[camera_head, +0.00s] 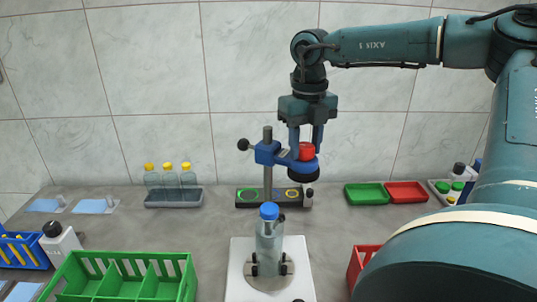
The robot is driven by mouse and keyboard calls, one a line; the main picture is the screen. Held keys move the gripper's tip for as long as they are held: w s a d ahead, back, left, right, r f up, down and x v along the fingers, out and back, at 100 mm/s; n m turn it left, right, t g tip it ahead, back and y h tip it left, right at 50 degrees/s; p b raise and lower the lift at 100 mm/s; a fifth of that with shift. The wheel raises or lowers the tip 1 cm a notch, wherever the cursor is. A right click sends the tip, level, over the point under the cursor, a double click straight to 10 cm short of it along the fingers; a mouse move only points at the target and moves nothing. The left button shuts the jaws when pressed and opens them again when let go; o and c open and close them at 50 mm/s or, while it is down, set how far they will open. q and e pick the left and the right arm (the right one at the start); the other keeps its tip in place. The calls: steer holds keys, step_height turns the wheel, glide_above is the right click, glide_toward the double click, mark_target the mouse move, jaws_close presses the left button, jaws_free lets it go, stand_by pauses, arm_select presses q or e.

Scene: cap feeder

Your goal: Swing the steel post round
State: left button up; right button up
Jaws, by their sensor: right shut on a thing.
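The steel post (268,178) stands upright at the back middle of the counter, on a dark base (270,206) marked with a green ring (248,194) and a yellow ring (293,193). A blue arm (266,153) is clamped on the post and reaches right, with a black knob (242,145) at its left. A red knob (306,152) sits above the arm's right end, over the yellow ring. My right gripper (306,146) points down and is shut on the red knob, a finger on either side. My left gripper is not in view.
A clear bottle with a blue cap (269,213) stands in a holder on a white plate (238,280) in front. Green (367,194) and red (408,192) trays lie right of the base. Yellow-capped bottles (170,177) stand left. A green crate (128,262) is front left.

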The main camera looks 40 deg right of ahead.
steer(key=shift+w+d+n, duration=0.1)
steer(key=shift+d+n, duration=0.05)
steer(key=shift+n, duration=0.15)
steer(key=shift+w+d+n+p, duration=0.4)
steer(key=shift+d+n+p, duration=0.3)
steer(key=shift+n, duration=0.4)
steer(key=shift+w+d+n, duration=0.2)
steer(key=shift+d+n, duration=0.1)
steer(key=shift+n, duration=0.1)
